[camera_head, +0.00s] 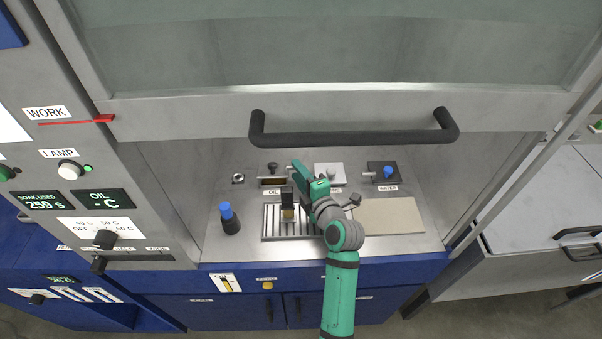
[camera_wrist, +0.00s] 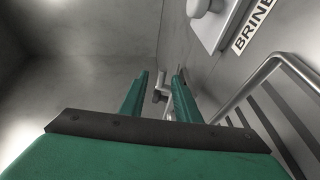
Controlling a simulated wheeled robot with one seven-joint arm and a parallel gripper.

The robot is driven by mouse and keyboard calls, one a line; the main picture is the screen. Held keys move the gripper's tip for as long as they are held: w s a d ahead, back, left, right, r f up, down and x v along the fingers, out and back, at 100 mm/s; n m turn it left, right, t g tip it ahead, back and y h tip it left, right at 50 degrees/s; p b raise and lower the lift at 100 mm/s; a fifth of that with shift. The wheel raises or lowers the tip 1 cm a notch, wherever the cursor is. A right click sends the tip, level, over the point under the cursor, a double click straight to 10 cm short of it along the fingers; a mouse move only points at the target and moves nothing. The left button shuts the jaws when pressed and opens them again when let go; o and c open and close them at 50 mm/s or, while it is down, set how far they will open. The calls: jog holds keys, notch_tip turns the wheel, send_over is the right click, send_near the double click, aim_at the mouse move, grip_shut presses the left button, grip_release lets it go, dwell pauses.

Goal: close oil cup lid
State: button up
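The oil cup (camera_head: 272,182) shows in the head view as a small opening with brown inside, at the back left of the work surface. A dark knob (camera_head: 272,168) shows just behind the opening, which appears uncovered. My gripper (camera_head: 296,166) is just right of the oil cup, partly covering its label. In the wrist view my gripper (camera_wrist: 159,82) is open, its two green fingers apart. A small grey metal piece (camera_wrist: 161,92) shows between and beyond the fingers; I cannot tell whether it belongs to the oil lid. No contact is visible.
The white brine lid (camera_head: 331,169) and the dark water lid with a blue knob (camera_head: 387,171) are to the right. A slotted metal rack (camera_head: 272,222) holding a dark block, a blue-capped bottle (camera_head: 229,218) and a beige board (camera_head: 392,215) stand in front. A black handle (camera_head: 352,139) hangs above.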

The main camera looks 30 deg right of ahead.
jog(key=v, duration=1)
jog(key=shift+s+a, duration=0.1)
jog(key=shift+s, duration=0.15)
